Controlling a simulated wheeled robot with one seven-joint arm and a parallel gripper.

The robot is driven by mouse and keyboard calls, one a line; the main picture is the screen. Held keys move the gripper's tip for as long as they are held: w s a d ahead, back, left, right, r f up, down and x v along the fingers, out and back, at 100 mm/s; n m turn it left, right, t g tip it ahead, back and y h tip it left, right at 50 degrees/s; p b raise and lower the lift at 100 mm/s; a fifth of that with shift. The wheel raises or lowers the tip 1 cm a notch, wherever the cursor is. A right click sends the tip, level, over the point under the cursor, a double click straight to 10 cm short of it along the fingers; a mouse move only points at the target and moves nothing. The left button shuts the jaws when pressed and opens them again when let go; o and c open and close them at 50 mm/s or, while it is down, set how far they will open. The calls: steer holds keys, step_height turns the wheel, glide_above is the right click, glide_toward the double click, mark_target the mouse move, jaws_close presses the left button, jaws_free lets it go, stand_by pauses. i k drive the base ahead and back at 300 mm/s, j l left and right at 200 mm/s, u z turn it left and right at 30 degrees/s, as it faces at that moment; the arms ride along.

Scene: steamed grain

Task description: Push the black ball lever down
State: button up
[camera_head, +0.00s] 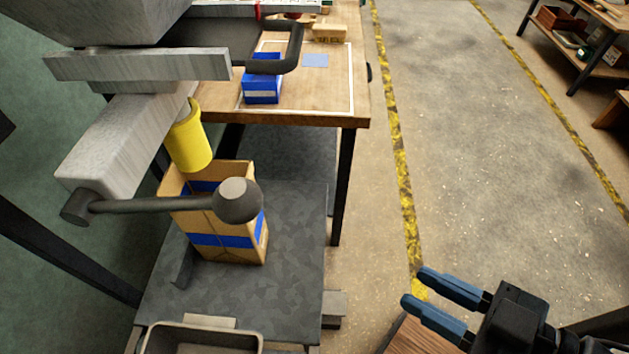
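The black ball lever (238,201) is on the left side of the head view. Its dark rod (150,204) runs roughly level from a pivot on the grey metal machine (115,150) to the round ball at its right end. My gripper (428,292) is at the lower right, well apart from the lever and to its right. Its two blue fingers are spread with a gap between them and nothing in the gap. Part of my gripper's body is cut off by the frame edge.
A yellow cylinder (188,138) hangs from the machine above an open cardboard box (225,240) with blue tape, on a dark metal table (290,280). A wooden table (330,90) with a blue box (262,88) stands behind. Floor to the right is mostly clear.

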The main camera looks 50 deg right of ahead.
mark_target(237, 200)
steer(key=k+l+u, duration=0.15)
steer(key=u, duration=0.25)
steer(key=k+l+u, duration=0.2)
steer(key=u, duration=0.15)
steer(key=k+l+u, duration=0.1)
steer(key=u, duration=0.3)
steer(key=k, duration=0.1)
